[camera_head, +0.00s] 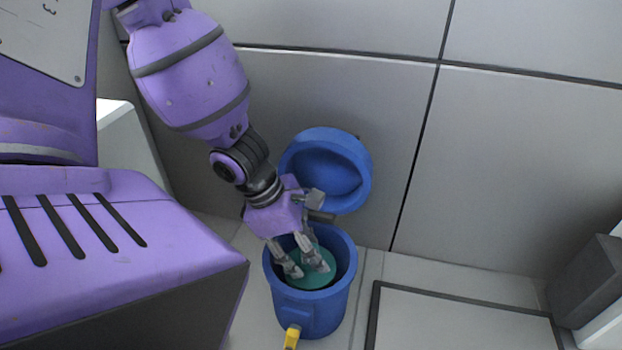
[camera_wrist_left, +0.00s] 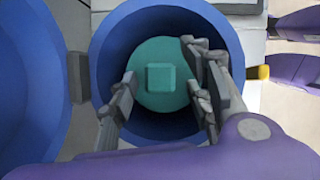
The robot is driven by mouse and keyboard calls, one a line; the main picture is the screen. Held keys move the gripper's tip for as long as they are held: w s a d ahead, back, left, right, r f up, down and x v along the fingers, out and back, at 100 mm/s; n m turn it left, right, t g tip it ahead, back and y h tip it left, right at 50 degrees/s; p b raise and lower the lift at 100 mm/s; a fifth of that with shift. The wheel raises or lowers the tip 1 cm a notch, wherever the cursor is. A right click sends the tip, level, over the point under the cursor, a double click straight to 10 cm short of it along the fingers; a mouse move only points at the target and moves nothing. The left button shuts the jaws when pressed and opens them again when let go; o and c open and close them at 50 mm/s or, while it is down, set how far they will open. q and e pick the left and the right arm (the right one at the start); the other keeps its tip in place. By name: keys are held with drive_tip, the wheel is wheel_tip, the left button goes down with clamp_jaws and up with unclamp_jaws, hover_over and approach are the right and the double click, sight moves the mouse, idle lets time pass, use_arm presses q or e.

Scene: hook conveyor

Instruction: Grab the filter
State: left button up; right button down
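The filter (camera_head: 314,282) is a round teal piece inside a blue round bucket (camera_head: 328,314). In the left wrist view the filter (camera_wrist_left: 150,97) shows a raised square knob on its top. My left gripper (camera_head: 304,268) reaches down into the bucket, over the filter. In the left wrist view the fingers (camera_wrist_left: 161,76) are open, one on each side of the knob, with visible gaps. Whether the fingertips touch the filter's top is unclear. The fingers hide parts of the filter's right and left edges. My right gripper is not in view.
The bucket's blue lid (camera_head: 326,139) stands open behind it against the grey panelled wall (camera_head: 520,150). A yellow latch (camera_head: 292,336) is on the bucket's front. A framed floor panel (camera_head: 460,325) and a dark box (camera_head: 585,280) are to the right.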

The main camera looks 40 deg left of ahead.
use_arm(q)
clamp_jaws()
drive_tip(key=shift+r, duration=0.15)
idle(0.4)
